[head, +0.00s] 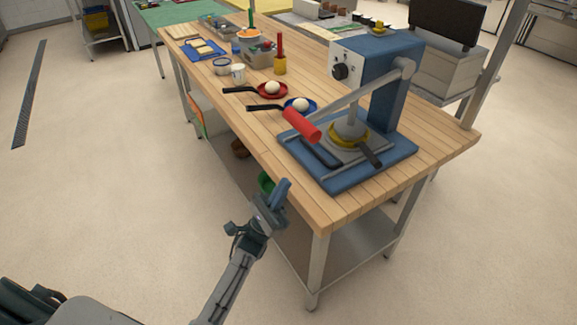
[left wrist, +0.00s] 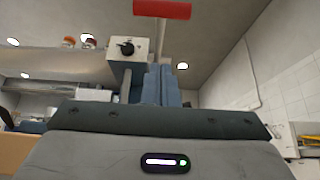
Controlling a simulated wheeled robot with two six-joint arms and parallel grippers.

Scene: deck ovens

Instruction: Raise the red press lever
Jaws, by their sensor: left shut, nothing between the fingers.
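The red press lever (head: 302,125) is the red grip at the end of a grey arm on the blue press (head: 384,95). In the head view the lever slopes down toward the table's front edge, low over the press base. In the left wrist view the red grip (left wrist: 162,9) shows at the top edge, above the fingers. My left gripper (head: 281,192) is shut and empty, in front of the table's edge, below and apart from the red grip. Its fingers also show in the left wrist view (left wrist: 160,86). My right gripper is not in view.
A yellow-rimmed pan lies under the press head. A lower shelf (head: 345,240) runs beneath. The floor at left is clear.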

